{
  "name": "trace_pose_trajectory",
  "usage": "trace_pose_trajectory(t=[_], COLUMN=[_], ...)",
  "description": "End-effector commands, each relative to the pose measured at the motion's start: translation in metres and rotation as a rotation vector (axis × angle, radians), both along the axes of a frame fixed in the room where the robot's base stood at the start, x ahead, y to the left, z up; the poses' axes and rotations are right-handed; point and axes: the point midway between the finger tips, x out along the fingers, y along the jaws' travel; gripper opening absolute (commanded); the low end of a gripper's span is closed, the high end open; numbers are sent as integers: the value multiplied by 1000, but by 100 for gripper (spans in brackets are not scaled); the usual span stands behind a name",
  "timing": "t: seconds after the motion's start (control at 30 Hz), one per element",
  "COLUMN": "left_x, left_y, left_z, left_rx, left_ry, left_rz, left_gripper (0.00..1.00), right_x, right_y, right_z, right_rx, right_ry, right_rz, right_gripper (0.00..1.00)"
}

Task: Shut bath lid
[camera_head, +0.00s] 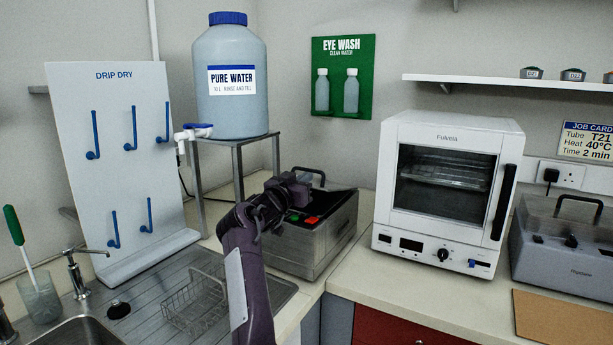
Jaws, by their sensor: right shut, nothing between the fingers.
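A grey metal box-shaped bath (322,247) stands on the bench in the back corner. A dark panel (338,203) and a black handle (309,172) show at its top and back. My arm hides part of its top, so I cannot tell how far the lid is open. My right gripper (297,185) is shut and empty, over the top of this bath close to the handle; I cannot tell if it touches. A second grey bath-like box (562,262) at the right edge has a black handle (580,206) on top. My left gripper is not in view.
A white oven (447,190) stands right of the corner bath. A stand (237,146) with a pure water bottle (231,105) is behind left. A drip-dry board (115,170), a wire basket (194,302) and a sink are left. Bare worktop (350,275) lies in front of the oven.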

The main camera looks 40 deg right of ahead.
Motion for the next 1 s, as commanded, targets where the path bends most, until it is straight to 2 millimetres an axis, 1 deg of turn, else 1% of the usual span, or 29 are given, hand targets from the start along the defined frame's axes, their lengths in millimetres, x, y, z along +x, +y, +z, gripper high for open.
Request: trace_pose_trajectory(t=[0.03, 0.2, 0.73, 0.87, 1.0], left_x=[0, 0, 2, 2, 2], left_y=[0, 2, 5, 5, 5], left_z=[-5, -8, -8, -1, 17], left_rx=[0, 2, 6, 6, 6], left_ry=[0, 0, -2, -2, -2], left_rz=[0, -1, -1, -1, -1], left_gripper=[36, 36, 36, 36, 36], right_x=[-1, -1, -1, -2, -2], right_y=[1, 2, 3, 2, -2], right_z=[-5, -10, -10, -2, 20], right_rx=[-15, -49, -57, -58, -59], right_ry=[-5, -15, -19, -19, -20], right_rz=[-1, -1, -1, -1, -2], right_gripper=[0, 0, 0, 0, 0])
